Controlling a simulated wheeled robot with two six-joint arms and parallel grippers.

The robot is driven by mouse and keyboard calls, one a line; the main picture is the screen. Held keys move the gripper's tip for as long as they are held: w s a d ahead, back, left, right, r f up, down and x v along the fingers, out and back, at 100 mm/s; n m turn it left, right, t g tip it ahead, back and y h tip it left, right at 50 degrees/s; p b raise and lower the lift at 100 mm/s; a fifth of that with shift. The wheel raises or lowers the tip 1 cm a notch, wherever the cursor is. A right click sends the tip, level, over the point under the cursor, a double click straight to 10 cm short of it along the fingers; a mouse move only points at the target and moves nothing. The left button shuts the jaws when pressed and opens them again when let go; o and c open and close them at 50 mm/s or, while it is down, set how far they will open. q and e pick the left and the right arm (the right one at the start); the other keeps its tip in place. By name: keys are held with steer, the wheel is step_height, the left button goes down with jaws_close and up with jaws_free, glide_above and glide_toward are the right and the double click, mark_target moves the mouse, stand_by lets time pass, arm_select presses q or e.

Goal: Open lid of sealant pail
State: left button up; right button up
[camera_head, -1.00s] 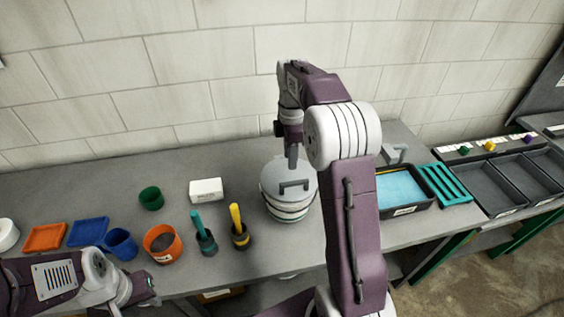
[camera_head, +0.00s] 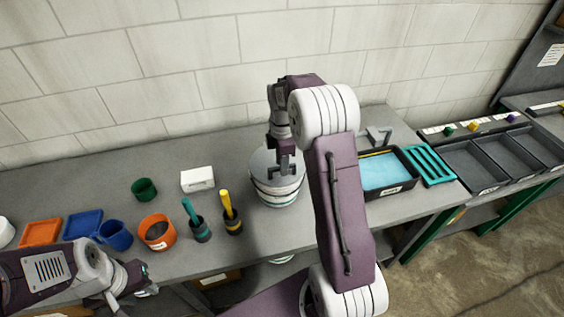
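The sealant pail (camera_head: 277,194) is white with dark bands and stands on the grey bench, with its grey round lid (camera_head: 259,163) on top. The lid has a raised dark handle (camera_head: 283,173). My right gripper (camera_head: 284,160) points down over the lid, with its fingertips at the handle. The fingers overlap the handle in this view, so I cannot tell whether they are closed on it. My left gripper (camera_head: 145,280) is low at the left, at the bench's front edge, away from the pail. Its finger opening is unclear.
Left of the pail are a yellow-handled brush (camera_head: 228,206), a teal-handled brush (camera_head: 191,213), an orange tub (camera_head: 157,232), a blue mug (camera_head: 115,236) and a white block (camera_head: 197,179). Right of my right arm is a dark tray with a blue sheet (camera_head: 380,171).

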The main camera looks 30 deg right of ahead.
steer(key=shift+w, duration=0.1)
steer(key=shift+c, duration=1.3)
jaws_close()
